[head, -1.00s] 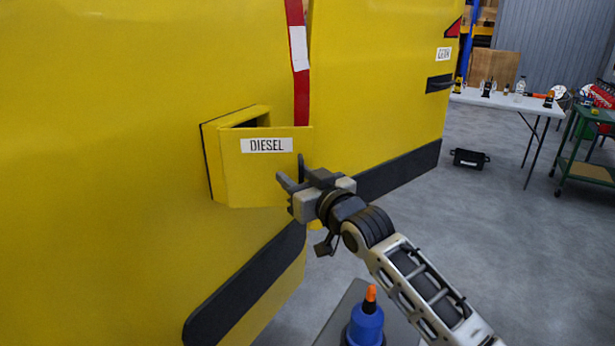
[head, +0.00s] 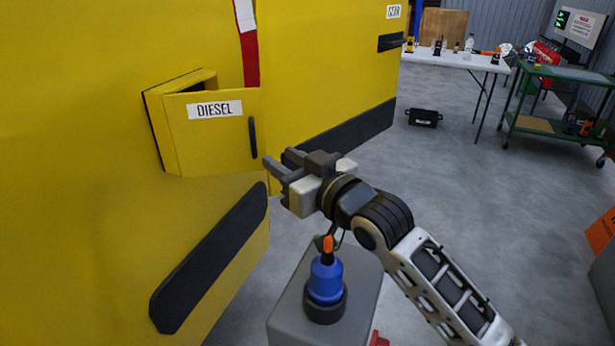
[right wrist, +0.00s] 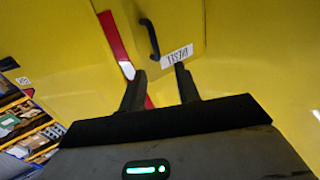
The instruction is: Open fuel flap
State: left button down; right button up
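The yellow fuel flap (head: 195,150), labelled DIESEL, stands partly open on the yellow vehicle side, with a dark gap behind its top edge. A black bar handle (head: 252,138) is upright near its right edge. In the right wrist view the handle (right wrist: 149,38) shows beyond the fingertips, beside the DIESEL label. My right gripper (head: 277,160) is just right of and below the handle in the head view, apart from it in the picture. Its two fingers are spread with nothing between them, as the right wrist view (right wrist: 160,70) shows. My left gripper is out of view.
A blue and orange item (head: 325,280) stands on a grey block (head: 290,312) below my right gripper. A white table (head: 455,60) and green cart (head: 560,72) stand at the back right.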

jog(key=shift+v, duration=2.75)
